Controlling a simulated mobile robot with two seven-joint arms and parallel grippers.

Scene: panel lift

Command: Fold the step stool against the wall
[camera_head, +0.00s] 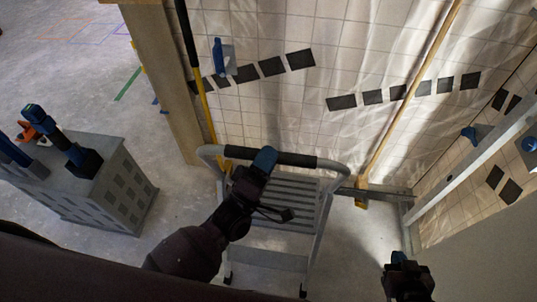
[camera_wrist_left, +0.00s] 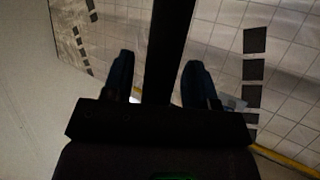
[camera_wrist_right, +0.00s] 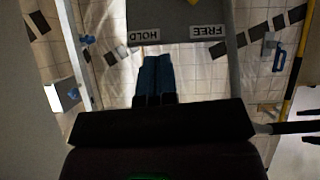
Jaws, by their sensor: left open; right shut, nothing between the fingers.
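The step stool stands unfolded in front of the tiled wall, with a grey tread (camera_head: 292,188) and a rounded top handle with a black grip (camera_head: 300,160). My left gripper (camera_head: 264,160) is open at that grip. In the left wrist view a dark bar (camera_wrist_left: 170,30) passes between the open fingers (camera_wrist_left: 160,75); contact cannot be told. My right gripper (camera_head: 402,262) is low at the right, apart from the handle. In the right wrist view its fingers (camera_wrist_right: 155,70) are shut and empty, just below a grey panel (camera_wrist_right: 175,28) labelled FREE and HOLD.
A grey perforated cabinet (camera_head: 100,190) with clamp-like tools on top stands at the left. A yellow-and-black pole (camera_head: 204,105) and a wooden-handled pole (camera_head: 410,95) lean at the wall. A pale rail (camera_head: 470,160) runs along the right. Open floor lies at the upper left.

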